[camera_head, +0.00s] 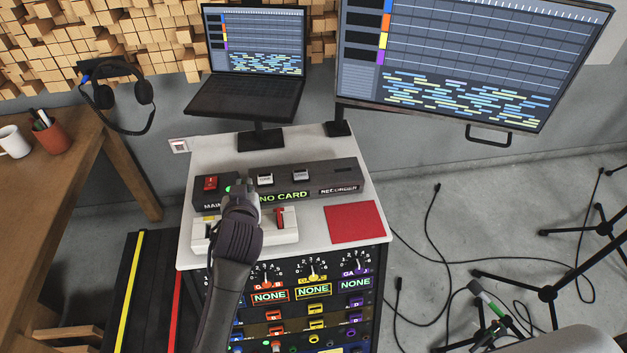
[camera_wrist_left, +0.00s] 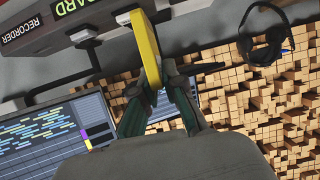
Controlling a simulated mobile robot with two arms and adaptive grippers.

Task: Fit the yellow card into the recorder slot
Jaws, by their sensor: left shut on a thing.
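The recorder (camera_head: 338,178) is a dark box on the white cabinet top, with a green "NO CARD" display and a "RECORDER" label. In the left wrist view its front (camera_wrist_left: 40,50) is at the upper left. My left gripper (camera_head: 240,196) is over the left part of the cabinet top, in front of the box. It is shut on the yellow card (camera_wrist_left: 147,48), which stands out past the fingertips, its far end close to the box front in the left wrist view. I cannot tell whether it touches. The card slot is not clearly visible. My right gripper is not in view.
A white switch unit with a red lever (camera_head: 280,218) and a red mat (camera_head: 353,222) lie on the cabinet top. The "MAIN" switch box (camera_head: 210,186) is left of the recorder. A laptop (camera_head: 250,85) and monitor (camera_head: 470,60) are behind. Cables and stands cover the right floor.

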